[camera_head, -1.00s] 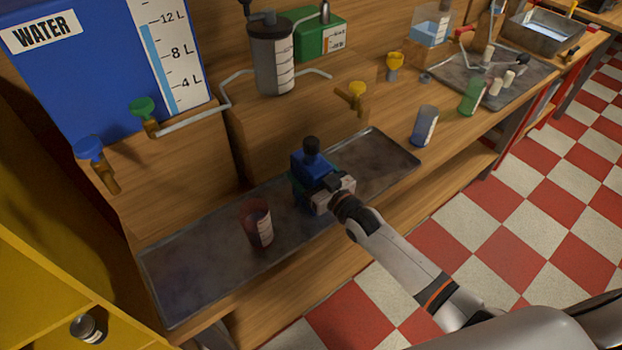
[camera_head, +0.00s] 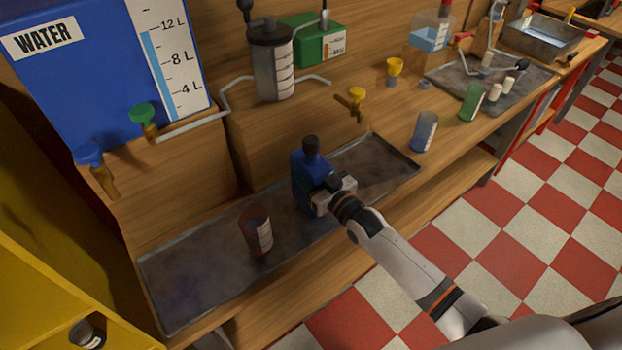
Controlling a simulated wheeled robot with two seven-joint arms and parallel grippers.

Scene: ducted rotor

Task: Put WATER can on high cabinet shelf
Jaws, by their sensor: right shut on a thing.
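A blue can (camera_head: 307,177) with a black cap stands about upright over the dark metal tray (camera_head: 200,275) on the wooden bench. I take it for the WATER can, but I see no readable label on it. My right gripper (camera_head: 325,196) is shut on its lower right side and hides part of it. I cannot tell whether the can touches the tray. The yellow cabinet (camera_head: 35,245) is at the left edge, and only part of it shows; its high shelf cannot be made out. My left gripper is not in view.
A large blue WATER tank (camera_head: 100,75) with taps stands at the back left. A dark red cup (camera_head: 256,232) is on the tray, left of the can. A blue cup (camera_head: 424,132) stands to the right. A jar (camera_head: 87,333) is in the cabinet's lower part.

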